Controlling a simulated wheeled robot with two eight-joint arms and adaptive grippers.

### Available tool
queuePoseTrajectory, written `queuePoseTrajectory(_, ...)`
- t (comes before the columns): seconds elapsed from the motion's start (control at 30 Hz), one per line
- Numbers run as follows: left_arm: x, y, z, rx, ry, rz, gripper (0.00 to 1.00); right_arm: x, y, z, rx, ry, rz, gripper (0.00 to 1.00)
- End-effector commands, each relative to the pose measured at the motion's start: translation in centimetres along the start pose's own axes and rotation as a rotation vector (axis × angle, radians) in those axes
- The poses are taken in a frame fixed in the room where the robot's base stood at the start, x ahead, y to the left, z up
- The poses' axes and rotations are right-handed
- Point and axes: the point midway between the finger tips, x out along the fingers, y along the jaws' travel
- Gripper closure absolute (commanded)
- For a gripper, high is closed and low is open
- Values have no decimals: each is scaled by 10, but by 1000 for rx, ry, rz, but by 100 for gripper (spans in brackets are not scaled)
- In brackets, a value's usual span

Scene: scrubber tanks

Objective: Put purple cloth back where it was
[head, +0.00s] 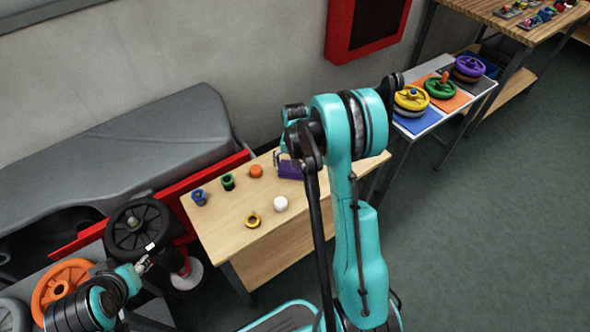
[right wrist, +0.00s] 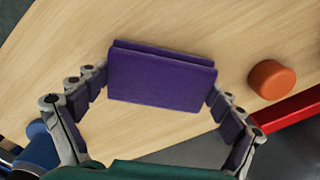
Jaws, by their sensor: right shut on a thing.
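The purple cloth (head: 290,169) is a folded, flat pad at the back of the wooden table (head: 228,225). It also shows large in the right wrist view (right wrist: 162,80), spanning the space between my fingers. My right gripper (right wrist: 160,85) is shut on the cloth, one finger at each side edge. I cannot tell whether the cloth touches the table or hangs just above it. In the head view my right arm partly hides the gripper and the cloth's right side. My left gripper (head: 146,262) is at the lower left, near the black wheel (head: 138,228); its jaw opening is unclear.
A side table (head: 425,122) with coloured mats and wheels stands right. The table's front left is clear.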

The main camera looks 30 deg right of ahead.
Motion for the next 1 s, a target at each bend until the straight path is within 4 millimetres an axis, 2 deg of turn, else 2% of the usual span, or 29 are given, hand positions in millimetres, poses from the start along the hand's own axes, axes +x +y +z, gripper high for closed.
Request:
queuePoseTrajectory(0.27, 3, 0, 2, 0, 0, 0, 60, 4, 0, 0, 0, 0, 0, 43)
queuePoseTrajectory(0.3, 2, 0, 1, 0, 0, 0, 60, 2, 0, 0, 0, 0, 0, 0)
queuePoseTrajectory(0.73, -3, 0, -2, 0, 0, 0, 60, -4, 0, 0, 0, 0, 0, 0)
queuePoseTrajectory(0.87, -10, 0, -7, 0, 0, 0, 60, -26, 0, 0, 0, 0, 0, 0)
queuePoseTrajectory(1.0, -20, 0, -15, 0, 0, 0, 60, -59, 0, 0, 0, 0, 0, 0)
